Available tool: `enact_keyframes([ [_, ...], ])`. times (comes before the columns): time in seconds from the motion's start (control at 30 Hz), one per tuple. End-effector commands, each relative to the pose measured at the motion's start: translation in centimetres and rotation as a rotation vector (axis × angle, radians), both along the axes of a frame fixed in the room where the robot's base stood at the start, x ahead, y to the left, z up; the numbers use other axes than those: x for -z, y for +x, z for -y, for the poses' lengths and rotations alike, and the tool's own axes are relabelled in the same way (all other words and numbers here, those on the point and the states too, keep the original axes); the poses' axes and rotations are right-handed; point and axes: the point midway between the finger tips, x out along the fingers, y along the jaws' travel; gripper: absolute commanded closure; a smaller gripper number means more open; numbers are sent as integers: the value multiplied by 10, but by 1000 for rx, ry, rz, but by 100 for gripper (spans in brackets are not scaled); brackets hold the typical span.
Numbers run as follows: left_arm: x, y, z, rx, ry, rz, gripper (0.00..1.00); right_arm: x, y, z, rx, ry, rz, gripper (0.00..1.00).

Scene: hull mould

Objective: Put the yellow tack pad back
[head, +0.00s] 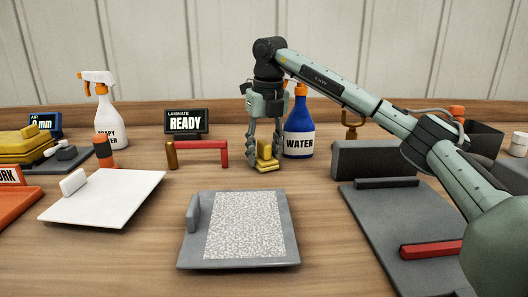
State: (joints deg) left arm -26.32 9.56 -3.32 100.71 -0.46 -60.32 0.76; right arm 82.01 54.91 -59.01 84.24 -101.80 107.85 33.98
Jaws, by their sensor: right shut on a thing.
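The yellow tack pad (266,164) is a small yellow block with a raised grip, near the back middle of the table. My right gripper (265,145) points straight down and is shut on its upper part. The pad is at or just above the wooden table; I cannot tell whether it touches. The fingers hide part of its sides. My left gripper is not in view.
A blue WATER bottle (300,128) stands close right of my right gripper. A red bar (205,146) is to its left. A grey board with a speckled sheet (245,225) lies in front. A white board (110,200) and yellow stacked pieces (22,148) are left.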

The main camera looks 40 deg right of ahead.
Motion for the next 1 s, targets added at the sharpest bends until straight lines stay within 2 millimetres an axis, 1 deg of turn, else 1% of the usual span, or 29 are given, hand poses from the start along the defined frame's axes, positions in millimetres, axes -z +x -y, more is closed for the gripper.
enact_keyframes([
  [0.17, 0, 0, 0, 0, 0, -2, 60, 4, 0, 0, 0, 0, 0, 81],
  [0.2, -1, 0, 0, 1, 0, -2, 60, 3, 0, 0, 0, 0, 0, 54],
  [0.33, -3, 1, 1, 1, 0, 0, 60, 3, 0, 0, 1, 0, 0, 38],
  [0.6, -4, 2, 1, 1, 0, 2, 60, 3, 0, 0, 0, 0, 0, 37],
  [0.73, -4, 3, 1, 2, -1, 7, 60, -4, 0, 0, 0, 0, 1, 37],
  [0.87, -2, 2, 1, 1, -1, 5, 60, -25, -2, -1, 1, 1, 3, 37],
  [1.0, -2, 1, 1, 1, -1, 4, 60, -57, -5, -2, 0, 1, 5, 37],
])
